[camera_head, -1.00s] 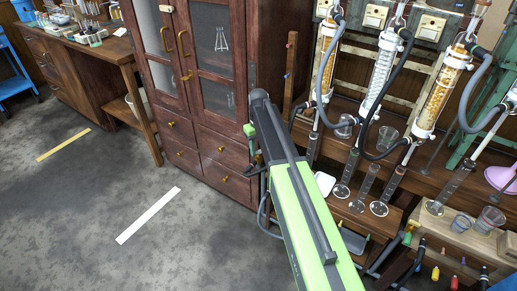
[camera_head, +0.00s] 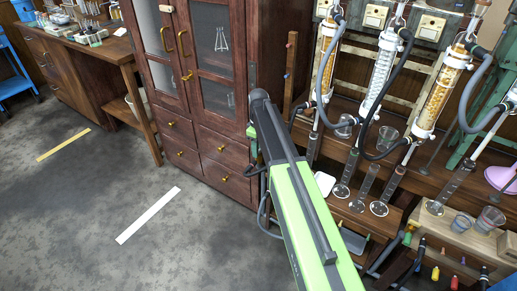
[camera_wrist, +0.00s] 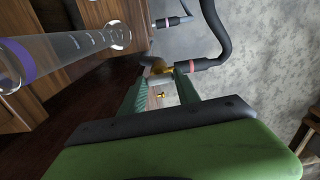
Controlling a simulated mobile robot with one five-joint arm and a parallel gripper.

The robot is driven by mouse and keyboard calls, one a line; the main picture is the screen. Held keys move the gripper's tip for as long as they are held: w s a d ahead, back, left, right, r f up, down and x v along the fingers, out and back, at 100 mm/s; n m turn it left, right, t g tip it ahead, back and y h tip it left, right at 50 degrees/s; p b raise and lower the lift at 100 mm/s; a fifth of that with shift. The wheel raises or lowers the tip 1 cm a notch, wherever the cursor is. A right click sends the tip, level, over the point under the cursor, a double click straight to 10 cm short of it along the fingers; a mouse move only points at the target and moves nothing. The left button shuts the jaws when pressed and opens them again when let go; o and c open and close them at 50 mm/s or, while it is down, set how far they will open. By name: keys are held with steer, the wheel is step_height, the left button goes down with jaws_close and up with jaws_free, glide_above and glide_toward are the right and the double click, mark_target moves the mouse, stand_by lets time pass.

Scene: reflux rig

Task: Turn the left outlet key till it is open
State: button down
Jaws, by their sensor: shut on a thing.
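In the wrist view, my gripper (camera_wrist: 161,80) has its two green fingers on either side of a small brass-coloured key (camera_wrist: 160,68), shut on it. In the head view my own green arm covers the key and the gripper's fingertips.
Another banded hose fitting (camera_wrist: 172,22) is above. In the head view, glass columns (camera_head: 440,90) and hoses stand right of my arm. Open floor (camera_head: 90,220) is at left.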

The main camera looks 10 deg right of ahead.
stand_by(0.3)
steer(key=c, duration=0.9)
jaws_free()
step_height(320, 180, up, 18)
steer(key=p, duration=1.7)
steer(key=shift+f+p, duration=0.25)
steer(key=shift+p, duration=0.05)
steer(key=shift+f, duration=0.1)
